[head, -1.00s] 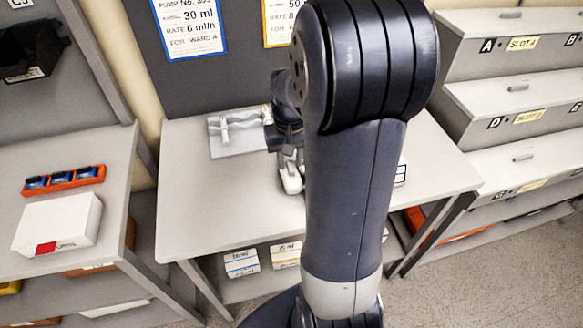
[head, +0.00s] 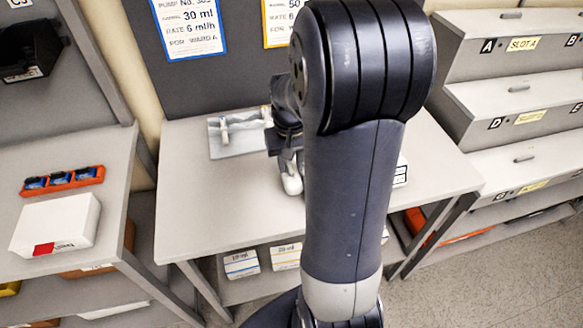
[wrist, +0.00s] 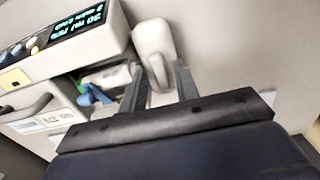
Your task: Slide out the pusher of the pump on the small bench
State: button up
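The pump (wrist: 60,60) fills the left of the wrist view, with a lit display and a syringe bay holding blue and green parts. Its pale grey pusher (wrist: 153,42) sticks out on the right side of the bay. The pusher also shows left of my arm in the head view (head: 291,181). My gripper (wrist: 163,72) has its two dark fingers apart, with the pusher's near end between or just beyond the tips. Contact is not clear. In the head view my arm hides most of the pump; a labelled edge (head: 400,176) shows to its right.
The small bench (head: 225,205) has free surface at front left. A grey tray (head: 222,150) with small pale items stands at its back left. A left table holds an orange rack (head: 62,180) and a white box (head: 55,224). Stepped slots (head: 510,100) stand right.

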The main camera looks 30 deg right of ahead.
jog(key=c, duration=0.5)
jog(key=shift+a, duration=0.1)
jog(key=shift+w+a, duration=0.35)
jog(key=shift+a, duration=0.8)
jog(key=shift+w+a, duration=0.4)
jog(key=shift+a, duration=0.8)
jog(key=shift+w+a, duration=0.35)
jog(key=shift+a, duration=1)
jog(key=o, duration=0.6)
jog(key=shift+c, duration=0.2)
jog(key=shift+r+p, duration=0.1)
jog(key=shift+p, duration=0.2)
